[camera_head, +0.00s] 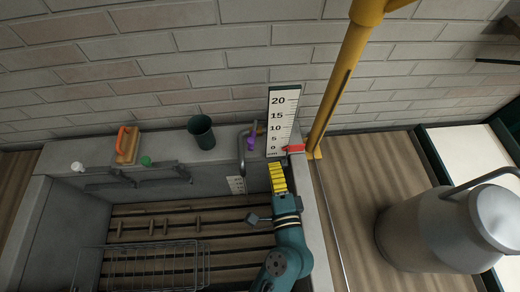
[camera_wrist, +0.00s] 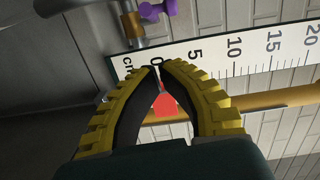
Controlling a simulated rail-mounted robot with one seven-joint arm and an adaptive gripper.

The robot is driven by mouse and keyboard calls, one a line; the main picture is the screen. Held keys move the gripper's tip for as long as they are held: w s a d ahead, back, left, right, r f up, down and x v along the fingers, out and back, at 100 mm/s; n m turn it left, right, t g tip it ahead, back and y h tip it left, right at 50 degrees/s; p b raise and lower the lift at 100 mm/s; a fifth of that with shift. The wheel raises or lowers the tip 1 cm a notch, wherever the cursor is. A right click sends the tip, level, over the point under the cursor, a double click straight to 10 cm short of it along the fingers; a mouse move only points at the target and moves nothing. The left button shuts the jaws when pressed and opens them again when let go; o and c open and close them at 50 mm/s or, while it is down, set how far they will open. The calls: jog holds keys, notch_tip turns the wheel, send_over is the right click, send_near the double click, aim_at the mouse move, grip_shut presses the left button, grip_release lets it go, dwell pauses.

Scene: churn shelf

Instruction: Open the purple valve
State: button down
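The purple valve (camera_head: 251,141) is a small handle on a tap at the back wall, just left of the measuring scale in the head view. In the wrist view the purple valve (camera_wrist: 158,9) is at the top, on a brass and grey pipe fitting. My gripper (camera_head: 276,164) is below and right of the valve, apart from it. In the wrist view the yellow ribbed fingers of my gripper (camera_wrist: 159,69) curve together and their tips meet, with nothing seen held. The valve's lower part is partly hidden in the head view.
A white scale (camera_head: 282,112) stands beside the tap, with a red marker (camera_head: 296,148) near zero. A yellow post (camera_head: 336,88) rises to its right. A dark cup (camera_head: 201,134) stands on the sink's back ledge. A metal churn (camera_head: 437,231) stands at right.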

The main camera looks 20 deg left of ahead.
aim_at(267, 147)
jog(key=x, duration=0.4)
jog(key=shift+s+a, duration=0.15)
jog(key=shift+a, duration=0.05)
jog(key=shift+w+a+f+p, duration=0.1)
jog(key=shift+a+p, duration=0.1)
jog(key=shift+a, duration=0.6)
jog(key=shift+w+a+p, duration=0.1)
jog(key=shift+a+p, duration=0.05)
jog(key=shift+a, duration=0.6)
jog(key=shift+s, duration=0.1)
